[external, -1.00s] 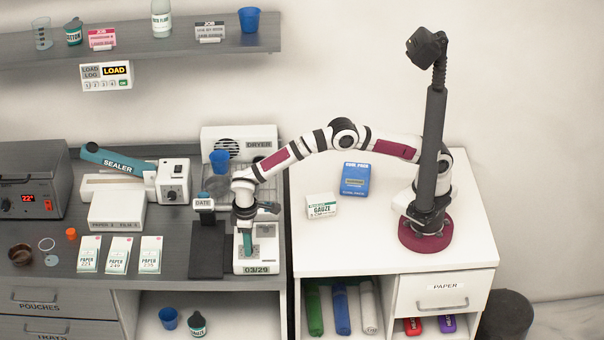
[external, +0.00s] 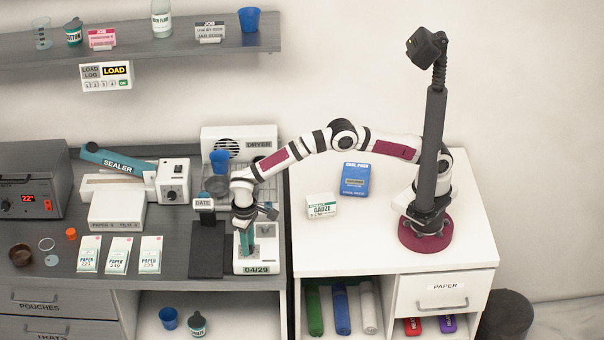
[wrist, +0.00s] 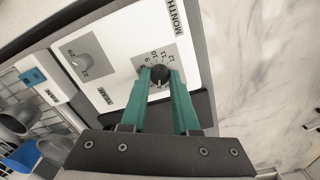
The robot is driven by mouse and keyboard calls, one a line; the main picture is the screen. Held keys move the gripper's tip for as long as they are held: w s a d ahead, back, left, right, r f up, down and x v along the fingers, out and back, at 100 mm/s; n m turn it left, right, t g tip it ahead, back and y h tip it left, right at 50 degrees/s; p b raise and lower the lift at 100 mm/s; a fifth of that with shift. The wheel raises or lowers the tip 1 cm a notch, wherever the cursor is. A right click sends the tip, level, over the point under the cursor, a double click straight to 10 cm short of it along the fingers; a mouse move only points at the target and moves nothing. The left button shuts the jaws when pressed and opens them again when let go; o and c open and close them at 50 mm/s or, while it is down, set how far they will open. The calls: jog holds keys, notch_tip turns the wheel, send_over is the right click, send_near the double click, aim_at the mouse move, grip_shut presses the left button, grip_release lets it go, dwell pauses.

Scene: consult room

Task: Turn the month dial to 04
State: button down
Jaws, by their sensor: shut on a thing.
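The date device (external: 262,238) is a white box on the dark counter, and its front label (external: 262,268) reads 04/29. In the wrist view its panel (wrist: 122,58) carries a black month dial (wrist: 160,73) ringed by numbers, under the word MONTH. A grey second dial (wrist: 86,64) sits to its left on the panel. My gripper (wrist: 159,76) has green fingers pointing at the panel, shut on the month dial. In the external view my gripper (external: 246,240) reaches down onto the device, and the dial is hidden there.
A DATE stamper stand (external: 206,235) is close on the left of the device. A dryer (external: 238,142) and a rack with a blue cup (external: 219,162) are behind. Paper packs (external: 119,255) lie further left. A gauze box (external: 322,205) is on the white cabinet.

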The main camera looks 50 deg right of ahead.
jog(key=shift+w+r, duration=0.1)
jog(key=c, duration=0.7)
grip_release()
jog(key=shift+o, duration=0.2)
notch_tip(320, 180, up, 16)
jog(key=shift+s+a, duration=0.2)
jog(key=shift+a, duration=0.15)
